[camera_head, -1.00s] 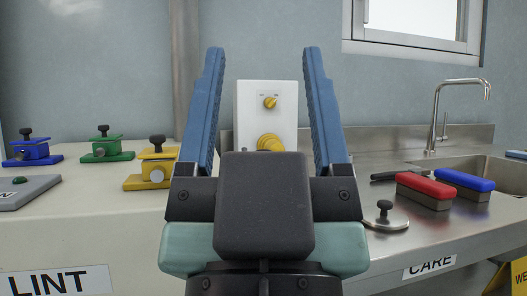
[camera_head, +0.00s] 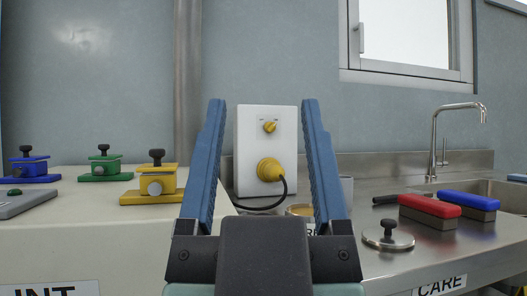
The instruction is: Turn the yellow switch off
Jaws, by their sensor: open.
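The yellow switch (camera_head: 270,127) is a small rotary knob on the upper part of a white box (camera_head: 246,150) that stands against the back wall. The knob is tilted, and the small marks beside it are too small to read. A yellow plug (camera_head: 270,170) with a black cable sits lower on the same box. My gripper (camera_head: 265,104) is open and empty, its two blue fingers pointing up on either side of the box in the picture. The switch shows between the fingers, beyond them, and no contact is visible.
Blue (camera_head: 27,167), green (camera_head: 104,167) and yellow (camera_head: 150,184) clamp-like blocks stand on the left counter. A red brush (camera_head: 430,207), a blue brush (camera_head: 468,201) and a round metal lid (camera_head: 388,240) lie on the right counter by the tap (camera_head: 434,140).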

